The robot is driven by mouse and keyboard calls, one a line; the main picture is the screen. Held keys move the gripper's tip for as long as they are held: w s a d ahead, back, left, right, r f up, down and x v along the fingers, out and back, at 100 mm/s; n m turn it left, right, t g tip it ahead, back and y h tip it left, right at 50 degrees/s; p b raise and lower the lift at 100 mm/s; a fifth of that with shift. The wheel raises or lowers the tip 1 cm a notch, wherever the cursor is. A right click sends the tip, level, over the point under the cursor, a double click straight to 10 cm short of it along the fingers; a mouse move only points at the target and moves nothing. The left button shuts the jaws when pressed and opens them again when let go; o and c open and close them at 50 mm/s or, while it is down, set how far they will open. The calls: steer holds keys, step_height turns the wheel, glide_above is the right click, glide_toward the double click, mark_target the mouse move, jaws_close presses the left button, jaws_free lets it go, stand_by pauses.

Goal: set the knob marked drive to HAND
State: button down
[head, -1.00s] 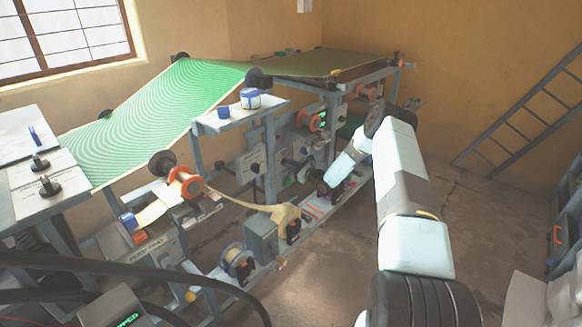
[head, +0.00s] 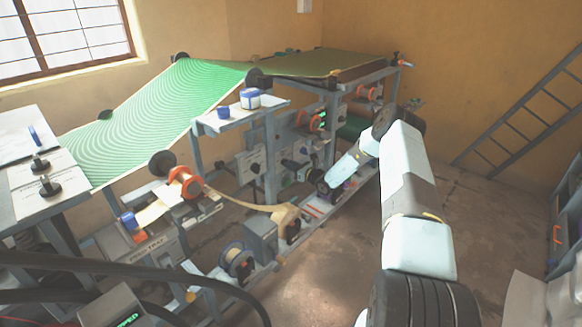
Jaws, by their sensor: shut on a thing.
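My gripper (head: 288,164) is small and dark at the end of my white arm. It points left at the upright control panel (head: 250,163) under the machine's middle shelf. Its jaws are shut on what appears to be a dark knob on the panel's right part; the jaws and wrist hide most of it. Another dark knob (head: 255,168) shows on the panel to the left of the gripper. The panel's lettering is too small to read, so I cannot tell which knob is marked drive or where it points.
Orange-flanged rollers (head: 184,183) and a green web (head: 165,95) are on the press. A shelf (head: 240,115) with blue-lidded jars stands above the panel. A lower rail (head: 315,208) runs below my wrist. The floor (head: 480,230) at right is clear.

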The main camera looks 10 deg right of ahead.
steer(key=c, duration=1.1)
jaws_free()
steer(key=shift+f, duration=0.1)
steer(key=shift+c, duration=0.2)
steer(key=shift+s, duration=0.1)
steer(key=v, duration=1.3)
steer(key=shift+s+d, duration=0.2)
steer(key=shift+s, duration=0.05)
steer(key=shift+a+f, duration=0.1)
